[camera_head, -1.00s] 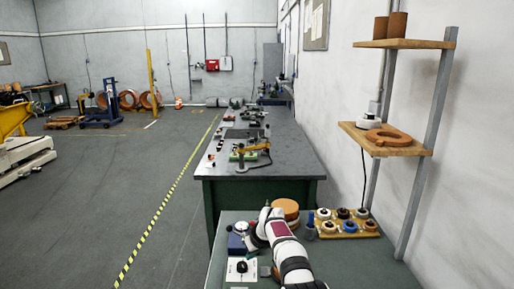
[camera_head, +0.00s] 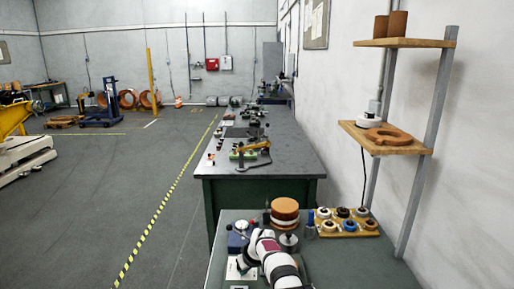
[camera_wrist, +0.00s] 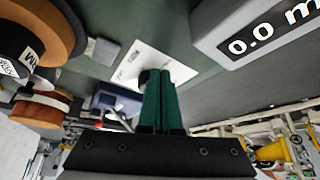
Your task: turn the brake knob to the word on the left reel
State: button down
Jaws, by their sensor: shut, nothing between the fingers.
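A white plate (camera_wrist: 132,66) with a dark knob (camera_wrist: 147,76) lies ahead of my gripper in the wrist view; my fingers hide part of the knob. I cannot tell whether they touch it. The plate also shows in the head view (camera_head: 236,274), partly covered by my arm. My gripper (camera_wrist: 161,76) has its green fingers pressed together, with nothing between them. At the left edge of the wrist view are a large copper-brown reel (camera_wrist: 68,28) and a second reel (camera_wrist: 42,108). White labels with dark letters show there, cut off and tilted, so I cannot read a whole word.
A grey box (camera_wrist: 240,30) with a "0.0 m" display stands at the upper right of the wrist view. A blue device (camera_wrist: 112,103) is near the plate. In the head view, a wooden board (camera_head: 345,229) with several small spools lies to the right of the reel stack (camera_head: 285,212).

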jog(key=shift+w, duration=0.3)
jog(key=shift+w+d, duration=0.1)
jog(key=shift+d, duration=0.2)
dwell(0.3)
jog(key=shift+w+d, duration=0.25)
jog(key=shift+d, duration=0.25)
jog(key=shift+s+d, duration=0.2)
jog(key=shift+s, duration=0.05)
notch_tip(320, 180, up, 6)
dwell(0.3)
